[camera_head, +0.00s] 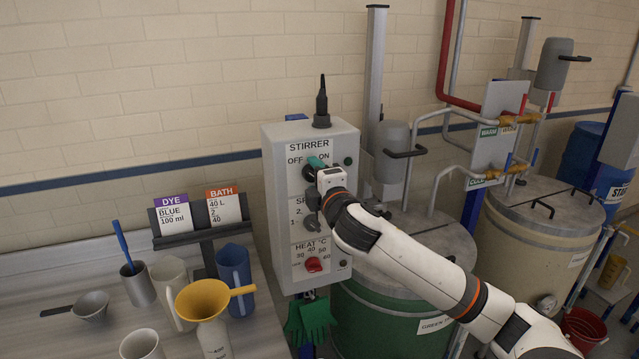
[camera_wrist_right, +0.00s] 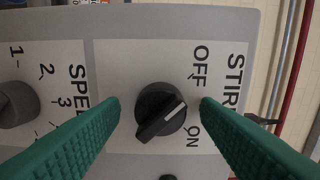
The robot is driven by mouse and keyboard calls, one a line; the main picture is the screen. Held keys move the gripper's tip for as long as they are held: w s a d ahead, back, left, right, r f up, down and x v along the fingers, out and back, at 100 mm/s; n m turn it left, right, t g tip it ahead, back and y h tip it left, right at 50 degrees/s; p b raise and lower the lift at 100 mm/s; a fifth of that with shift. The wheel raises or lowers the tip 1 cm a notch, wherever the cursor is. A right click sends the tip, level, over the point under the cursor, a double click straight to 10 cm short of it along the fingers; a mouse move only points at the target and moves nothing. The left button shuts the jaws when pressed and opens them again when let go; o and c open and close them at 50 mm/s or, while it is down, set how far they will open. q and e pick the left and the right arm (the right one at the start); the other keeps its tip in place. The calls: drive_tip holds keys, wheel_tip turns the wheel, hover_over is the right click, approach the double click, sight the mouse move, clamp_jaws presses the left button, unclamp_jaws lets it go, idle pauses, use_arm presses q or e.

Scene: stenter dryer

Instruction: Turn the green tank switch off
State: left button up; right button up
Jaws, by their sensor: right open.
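The STIRRER control box (camera_head: 278,180) stands on the wall side of the green tank (camera_head: 390,320), whose lid and green body show. My right gripper (camera_head: 314,168) is at the box's top OFF/ON switch, mostly covering it in the head view. In the right wrist view the switch is a black knob (camera_wrist_right: 160,112) with a white mark. My open right gripper (camera_wrist_right: 160,106) has one green finger on each side of the knob, with gaps visible. My left gripper is out of view.
Below the switch are a SPEED knob (camera_wrist_right: 17,103) and a red HEAT knob (camera_head: 313,264). A counter on the left holds a yellow funnel (camera_head: 203,299), a blue jug (camera_head: 235,278) and cups. A beige tank (camera_head: 530,240) stands at right. Green gloves (camera_head: 312,318) hang under the box.

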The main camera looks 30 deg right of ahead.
drive_tip(key=b+v, duration=0.4)
drive_tip(key=v, duration=0.8)
drive_tip(key=shift+b, duration=0.4)
